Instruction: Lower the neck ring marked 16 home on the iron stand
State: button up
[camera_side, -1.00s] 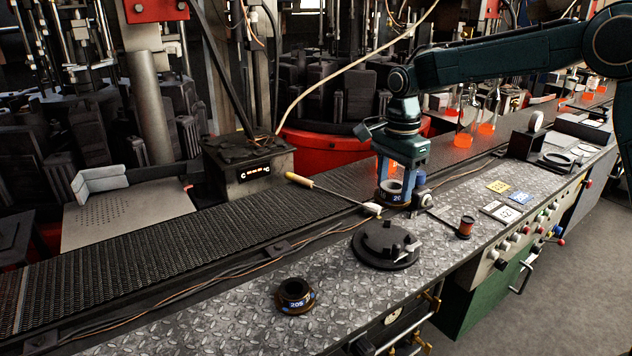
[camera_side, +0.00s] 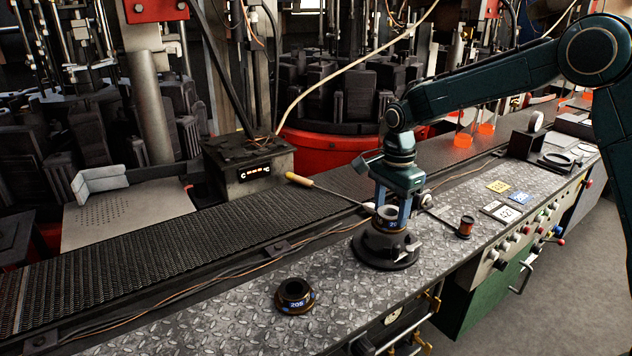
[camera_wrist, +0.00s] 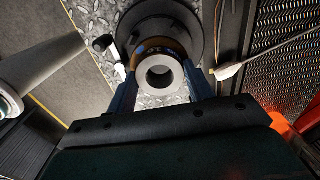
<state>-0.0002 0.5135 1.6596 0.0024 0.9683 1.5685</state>
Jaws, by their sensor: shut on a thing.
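The iron stand (camera_side: 370,258) is a dark round base with a raised middle, on the steel bench plate. My gripper (camera_side: 391,220) is over it, shut on a dark neck ring (camera_side: 387,228) with a pale grey top and a brown-gold band. The ring is upright; its marking is too small to read surely. In the wrist view the ring (camera_wrist: 147,75) sits between the two blue fingers (camera_wrist: 160,88), and the stand's dark disc (camera_wrist: 197,25) shows behind it. The ring hides the stand's middle, so I cannot tell whether they touch.
A second dark ring (camera_side: 294,297), marked 205, stands on the bench at the front. A yellow-handled tool (camera_side: 318,187) lies left of the stand. A copper-coloured spool (camera_side: 466,226) and marked cards (camera_side: 503,212) lie to the right. The conveyor (camera_side: 130,262) runs behind.

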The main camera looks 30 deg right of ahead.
jog(key=shift+f, duration=0.8)
jog(key=shift+f, duration=1.05)
dwell(1.4)
jog(key=o, duration=1.3)
jog(key=shift+c, duration=0.2)
jog(key=shift+r, duration=0.1)
notch_tip(320, 180, up, 14)
notch_tip(320, 180, up, 7)
send_over(389, 220)
jog(key=w+d, duration=0.2)
jog(key=shift+s+d, duration=0.1)
dwell(0.8)
